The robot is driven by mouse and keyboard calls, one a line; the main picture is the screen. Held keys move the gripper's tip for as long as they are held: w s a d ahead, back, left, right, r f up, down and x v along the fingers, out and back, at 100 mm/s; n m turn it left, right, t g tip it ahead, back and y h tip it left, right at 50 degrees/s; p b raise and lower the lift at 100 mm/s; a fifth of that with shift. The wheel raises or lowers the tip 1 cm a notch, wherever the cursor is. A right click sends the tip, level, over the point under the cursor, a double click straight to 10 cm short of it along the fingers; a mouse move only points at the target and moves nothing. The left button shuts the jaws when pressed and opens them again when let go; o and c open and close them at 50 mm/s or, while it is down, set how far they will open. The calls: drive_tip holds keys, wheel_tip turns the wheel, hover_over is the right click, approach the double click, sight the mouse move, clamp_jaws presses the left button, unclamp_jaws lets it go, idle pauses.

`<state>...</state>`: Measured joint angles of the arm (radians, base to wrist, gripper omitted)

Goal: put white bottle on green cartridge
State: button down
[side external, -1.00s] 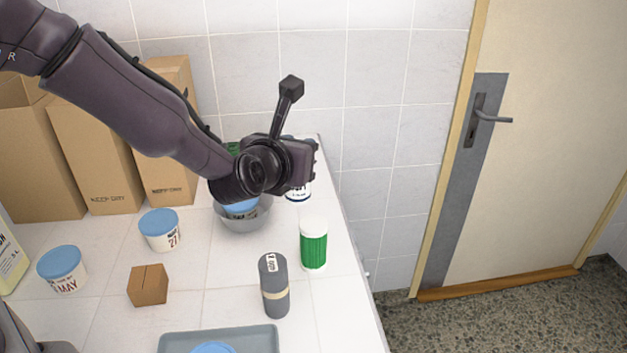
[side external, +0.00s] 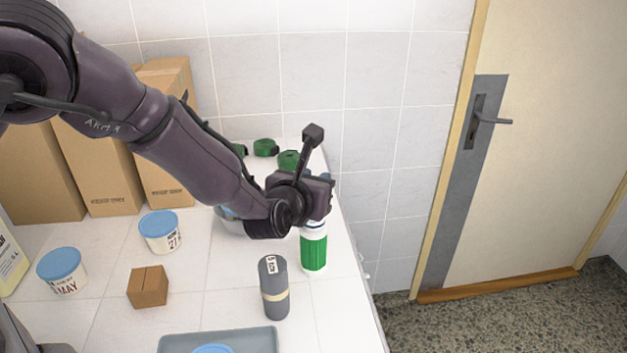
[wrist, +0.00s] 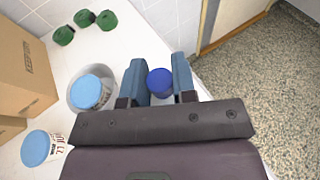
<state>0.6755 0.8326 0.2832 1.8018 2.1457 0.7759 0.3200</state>
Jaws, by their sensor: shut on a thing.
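My gripper (side external: 318,198) is shut on the white bottle (side external: 316,222). In the side view most of the bottle is hidden behind the gripper and only its lower part shows. In the wrist view the bottle's blue cap (wrist: 160,82) sits between the two fingers. The green cartridge (side external: 314,253), a green cylinder with a white top, stands upright on the table directly below the bottle. The bottle's bottom is at the cartridge's top; I cannot tell whether they touch. The cartridge is hidden in the wrist view.
A dark grey bottle (side external: 274,287) stands front-left of the cartridge. A grey bowl (side external: 232,224) holding a blue-lidded tub (wrist: 88,92) is left of my gripper. Several green round items (side external: 265,147) lie behind. Cardboard boxes (side external: 163,140) stand back left. The table's right edge is close.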

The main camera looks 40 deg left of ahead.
drive_tip(key=c, duration=0.9)
unclamp_jaws()
